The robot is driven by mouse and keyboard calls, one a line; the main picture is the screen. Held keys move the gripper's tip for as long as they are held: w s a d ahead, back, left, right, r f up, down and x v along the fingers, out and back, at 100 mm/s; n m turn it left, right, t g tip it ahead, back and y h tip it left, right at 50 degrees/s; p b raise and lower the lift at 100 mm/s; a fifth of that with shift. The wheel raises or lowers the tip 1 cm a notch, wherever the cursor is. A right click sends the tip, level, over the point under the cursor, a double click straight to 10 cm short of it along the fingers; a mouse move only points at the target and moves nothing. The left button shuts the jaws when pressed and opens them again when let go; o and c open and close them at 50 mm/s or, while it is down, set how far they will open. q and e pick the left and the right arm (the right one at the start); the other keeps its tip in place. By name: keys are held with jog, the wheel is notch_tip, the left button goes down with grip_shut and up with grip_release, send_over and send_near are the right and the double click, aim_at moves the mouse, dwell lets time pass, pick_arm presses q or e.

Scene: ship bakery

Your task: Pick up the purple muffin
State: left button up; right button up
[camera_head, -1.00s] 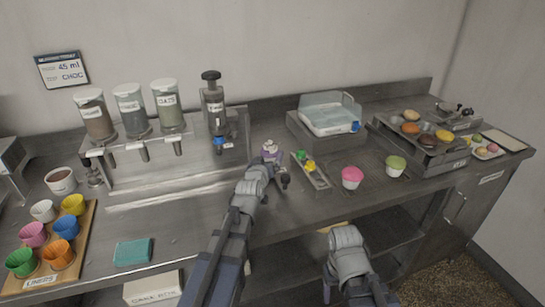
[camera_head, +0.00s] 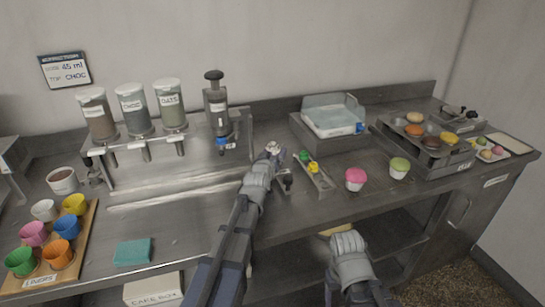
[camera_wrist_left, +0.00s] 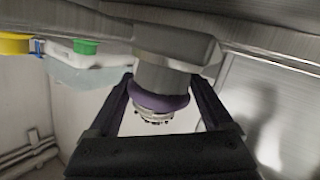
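No purple muffin can be made out in either view. In the left wrist view, which looks upside down, a grey cylinder (camera_wrist_left: 165,75) with a purple ring (camera_wrist_left: 160,102) and a silvery end lies between the two dark fingers of my left gripper (camera_wrist_left: 163,85). The fingers flank it closely; whether both touch it is unclear. In the head view my left gripper (camera_head: 273,153) is over the counter, left of the small rack, with a pale piece at its end. My right arm is low at the front; its fingers are not visible.
A rack (camera_head: 322,180) with green and yellow pieces stands right of my left gripper. A pink-topped cup (camera_head: 355,177) and a green-topped cup (camera_head: 399,166) stand farther right. A muffin tray (camera_head: 450,156) is at the far right. Dispensers (camera_head: 132,109) stand at the left.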

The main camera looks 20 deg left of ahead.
aim_at(273, 148)
pick_arm(q)
jog(key=c, duration=0.4)
notch_tip(273, 148, up, 10)
jog(key=p, duration=1)
